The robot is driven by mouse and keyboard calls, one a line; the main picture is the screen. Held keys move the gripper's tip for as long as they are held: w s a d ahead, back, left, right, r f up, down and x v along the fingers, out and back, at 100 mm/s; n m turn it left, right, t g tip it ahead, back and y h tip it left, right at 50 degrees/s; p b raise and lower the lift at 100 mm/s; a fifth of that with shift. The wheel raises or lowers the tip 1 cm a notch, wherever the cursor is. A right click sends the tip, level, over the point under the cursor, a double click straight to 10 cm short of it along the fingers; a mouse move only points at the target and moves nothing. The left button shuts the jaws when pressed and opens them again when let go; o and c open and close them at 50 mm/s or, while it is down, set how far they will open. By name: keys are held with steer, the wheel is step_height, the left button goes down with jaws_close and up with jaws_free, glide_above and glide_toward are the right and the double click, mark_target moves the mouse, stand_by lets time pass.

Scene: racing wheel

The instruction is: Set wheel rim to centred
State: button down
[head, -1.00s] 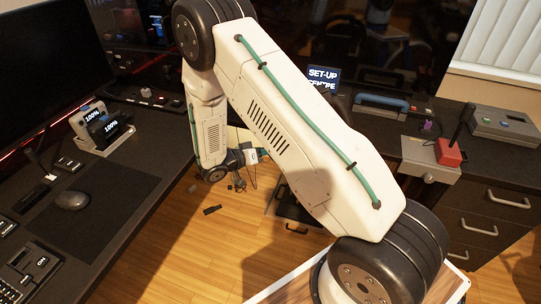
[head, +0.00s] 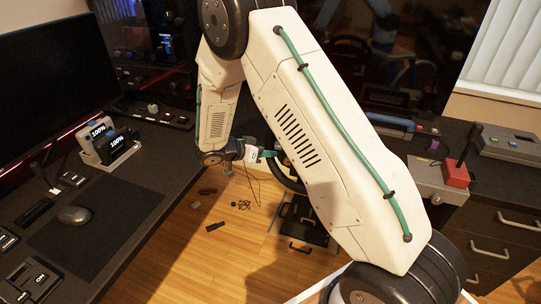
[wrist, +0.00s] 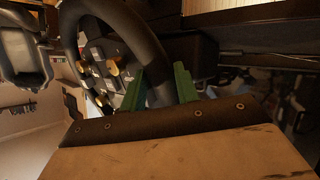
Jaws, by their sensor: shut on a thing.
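The wheel rim (wrist: 148,45) is a thick dark ring, seen in the wrist view as a curve from the upper left down between my fingers. My gripper (wrist: 160,85) has green fingers, one on each side of the rim, and is shut on it. The wheel's hub (wrist: 98,72), with gold knobs and buttons, shows inside the ring. In the head view, my gripper (head: 268,153) is at the left side of the rim (head: 284,178). My own white arm hides most of the wheel there, so I cannot read the rim's angle.
A desk with a monitor (head: 55,95), a mouse (head: 74,215) and a charging dock (head: 108,146) stands at left. A red-based joystick (head: 457,172) is on the right counter above drawers. Black pedals (head: 302,222) and loose small items lie on the wooden floor.

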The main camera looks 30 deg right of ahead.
steer(key=shift+w+a+r, duration=0.1)
steer(key=shift+w+r, duration=0.15)
steer(key=shift+w, duration=0.05)
stand_by(0.4)
steer(key=c, duration=1.1)
jaws_free()
steer(key=shift+w, duration=0.1)
steer(key=v, duration=0.7)
steer(key=shift+a+r, duration=0.25)
